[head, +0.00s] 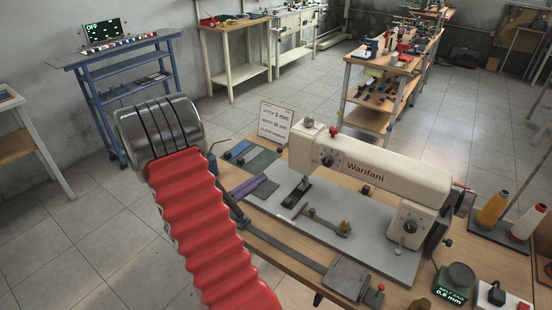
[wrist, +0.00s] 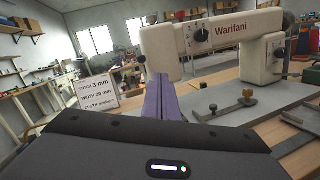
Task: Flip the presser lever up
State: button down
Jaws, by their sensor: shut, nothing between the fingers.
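The cream sewing machine (head: 385,172) marked Warifani stands on a grey bed plate, its left end holding the needle head (head: 303,180). The dark presser foot (head: 297,193) is below that head. I cannot clearly pick out the presser lever; a small dark knob (wrist: 141,59) shows at the left side of the head in the wrist view. My gripper (wrist: 159,77) shows as two purple fingers lying together, shut and empty, with tips by the lower left of the needle head. In the head view the purple fingers (head: 250,187) show left of the head.
A small clamp-like tool (head: 328,222) lies on the bed plate in front of the machine. A settings card (head: 275,122) stands behind it. Thread cones (head: 491,209) stand at the right. A grey block (head: 346,278) sits at the table's front.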

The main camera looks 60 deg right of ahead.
aim_at(286, 145)
jog(key=w+d+f+n+t+h, duration=0.2)
jog(key=d+f+n+t, duration=0.1)
jog(key=f+n, duration=0.1)
jog(key=shift+f+h, duration=0.3)
jog(key=shift+f, duration=0.55)
jog(key=shift+w+d, duration=0.1)
jog(key=s+d+r, duration=0.2)
jog(key=d+r, duration=0.4)
jog(key=d, duration=0.3)
jog(key=shift+s+d+r, duration=0.15)
jog(key=shift+s, duration=0.25)
jog(key=shift+r, duration=0.1)
